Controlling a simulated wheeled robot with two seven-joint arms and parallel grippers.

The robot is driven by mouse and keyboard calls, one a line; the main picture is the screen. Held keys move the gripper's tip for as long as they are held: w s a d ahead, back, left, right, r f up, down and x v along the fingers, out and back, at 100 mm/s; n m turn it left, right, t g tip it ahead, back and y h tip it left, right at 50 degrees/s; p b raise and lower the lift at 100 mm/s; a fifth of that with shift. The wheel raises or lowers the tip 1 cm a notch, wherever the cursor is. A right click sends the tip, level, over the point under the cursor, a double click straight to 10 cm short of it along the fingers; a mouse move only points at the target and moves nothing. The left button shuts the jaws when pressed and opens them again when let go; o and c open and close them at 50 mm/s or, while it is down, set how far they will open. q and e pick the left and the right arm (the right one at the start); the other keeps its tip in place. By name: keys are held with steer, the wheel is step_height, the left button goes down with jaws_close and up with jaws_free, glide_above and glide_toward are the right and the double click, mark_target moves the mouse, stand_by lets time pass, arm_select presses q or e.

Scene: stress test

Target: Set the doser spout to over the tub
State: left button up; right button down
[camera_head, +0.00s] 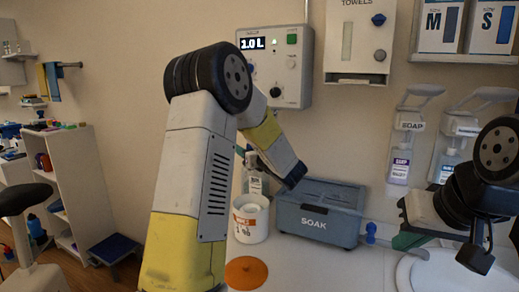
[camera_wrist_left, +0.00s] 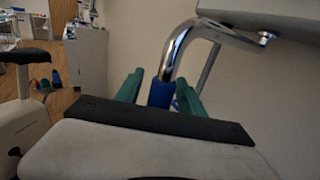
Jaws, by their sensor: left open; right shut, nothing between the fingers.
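The doser (camera_head: 275,66) is a grey wall box with a "1.0 L" display. Its chrome spout (camera_wrist_left: 190,38) comes out from it in the left wrist view and bends down to a blue sleeve (camera_wrist_left: 161,94). My left gripper (camera_wrist_left: 158,88) is open, with its green fingers on either side of the sleeve; contact is unclear. In the head view my left arm hides the spout. The white tub (camera_head: 250,222) stands on the counter below, left of the SOAK box, with its top visible. My right gripper (camera_head: 406,240) is shut and empty at the right.
The grey-blue SOAK box (camera_head: 318,214) stands right of the tub. An orange lid (camera_head: 246,273) lies in front of the tub. Soap bottles (camera_head: 399,165) hang on the wall at the right. A white basin (camera_head: 405,275) is below my right arm.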

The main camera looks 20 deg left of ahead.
arm_select(q)
jaws_close()
stand_by(1.3)
